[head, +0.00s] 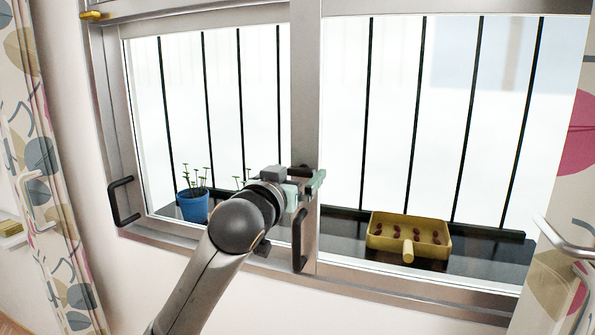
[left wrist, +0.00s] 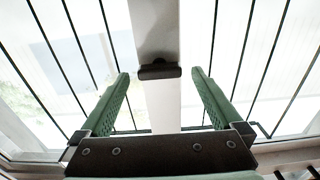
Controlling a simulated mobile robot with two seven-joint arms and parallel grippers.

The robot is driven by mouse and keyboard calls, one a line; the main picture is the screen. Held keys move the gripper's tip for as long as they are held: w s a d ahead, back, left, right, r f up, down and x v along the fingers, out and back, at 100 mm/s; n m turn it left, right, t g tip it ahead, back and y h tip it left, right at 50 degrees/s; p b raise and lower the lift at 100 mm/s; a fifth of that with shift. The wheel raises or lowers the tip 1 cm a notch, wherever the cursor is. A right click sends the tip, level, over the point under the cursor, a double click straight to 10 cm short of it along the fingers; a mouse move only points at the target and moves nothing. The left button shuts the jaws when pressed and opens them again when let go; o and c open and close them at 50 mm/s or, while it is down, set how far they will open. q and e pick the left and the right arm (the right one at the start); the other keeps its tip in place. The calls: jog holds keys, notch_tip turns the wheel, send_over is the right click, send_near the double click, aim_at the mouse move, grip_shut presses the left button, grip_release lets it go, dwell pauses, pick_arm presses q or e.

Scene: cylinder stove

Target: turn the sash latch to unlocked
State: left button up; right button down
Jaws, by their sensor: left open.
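The sash latch (left wrist: 160,71) is a small dark piece lying crosswise on the grey middle window post (left wrist: 158,110) in the left wrist view. In the head view it is mostly hidden behind my left gripper (head: 316,184), which is at the middle post (head: 306,90). My left gripper is open, with green ridged fingers. In the left wrist view, the latch lies between and just beyond its fingertips (left wrist: 160,76); I cannot tell whether they touch it. My right gripper is not in view.
Dark pull handles sit on the lower frame, one at left (head: 124,201) and one below my gripper (head: 299,240). Beyond the glass are a blue plant pot (head: 193,206), a yellow tray (head: 384,244) and dark vertical bars. Patterned curtains (head: 45,160) hang at both sides.

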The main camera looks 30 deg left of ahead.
pick_arm(q)
jog(key=shift+w+a, duration=0.1)
jog(key=shift+w, duration=0.4)
jog(key=c, duration=1.4)
